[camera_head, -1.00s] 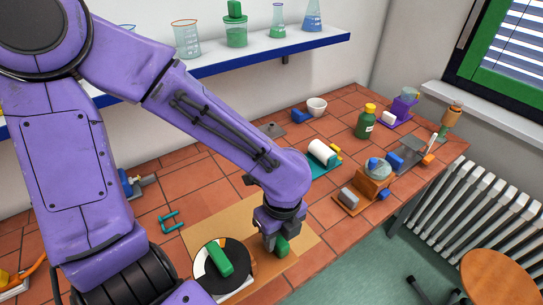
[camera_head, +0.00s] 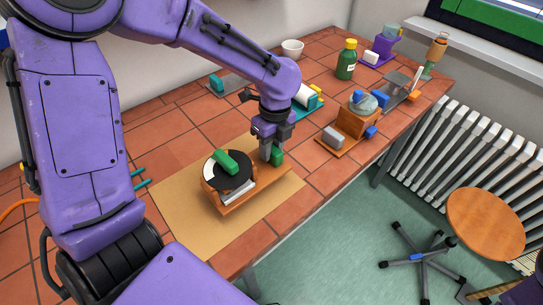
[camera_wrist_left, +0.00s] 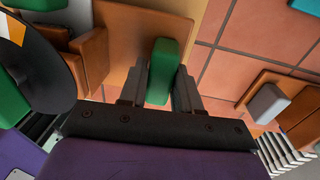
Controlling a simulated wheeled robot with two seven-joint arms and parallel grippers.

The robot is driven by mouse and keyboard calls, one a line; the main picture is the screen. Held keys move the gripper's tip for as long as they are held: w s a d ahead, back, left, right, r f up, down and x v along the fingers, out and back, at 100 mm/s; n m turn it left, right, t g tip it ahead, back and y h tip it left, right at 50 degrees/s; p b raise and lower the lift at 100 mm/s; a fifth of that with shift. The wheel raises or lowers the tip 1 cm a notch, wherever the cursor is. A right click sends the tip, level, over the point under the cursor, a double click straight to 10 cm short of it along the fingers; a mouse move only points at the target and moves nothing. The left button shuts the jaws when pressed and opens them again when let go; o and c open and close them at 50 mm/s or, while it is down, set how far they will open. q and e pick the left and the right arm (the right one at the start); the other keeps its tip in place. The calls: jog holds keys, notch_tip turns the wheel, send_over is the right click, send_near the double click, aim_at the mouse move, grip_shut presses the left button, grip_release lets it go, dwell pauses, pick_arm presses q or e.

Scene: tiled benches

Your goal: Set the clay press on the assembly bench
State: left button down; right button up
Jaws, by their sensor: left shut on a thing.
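The wooden device I take to be the clay press (camera_head: 240,196) has a black-and-white disc, a green block on top and a wooden base. It is over the tan board (camera_head: 185,215) on the tiled bench. My left gripper (camera_head: 272,152) points down at its right side. It is shut on an upright green block, which shows between the fingers in the left wrist view (camera_wrist_left: 160,72). The black disc and wooden parts lie just left of the fingers there. Whether the base touches the board is hard to tell. My right gripper is not identifiable in view.
Behind are a white bowl (camera_head: 292,49), a green bottle (camera_head: 346,62) and a white roller on a teal base (camera_head: 305,96). A wooden stand with a glass dome (camera_head: 357,120) sits to the right. A stool (camera_head: 485,222) and radiator stand beyond the bench edge.

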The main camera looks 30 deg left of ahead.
pick_arm(q)
jog(key=shift+w+a+f+p, duration=0.1)
jog(key=shift+f+p, duration=0.1)
jog(key=shift+f, duration=0.75)
jog(key=shift+w+f+p, duration=0.1)
jog(key=shift+f+p, duration=0.05)
jog(key=shift+f, duration=0.85)
jog(key=c, duration=0.8)
grip_release()
jog(key=r, duration=0.8)
jog(key=w+r, duration=0.1)
jog(key=r, duration=0.3)
jog(key=shift+r+b, duration=0.1)
jog(key=shift+b, duration=0.2)
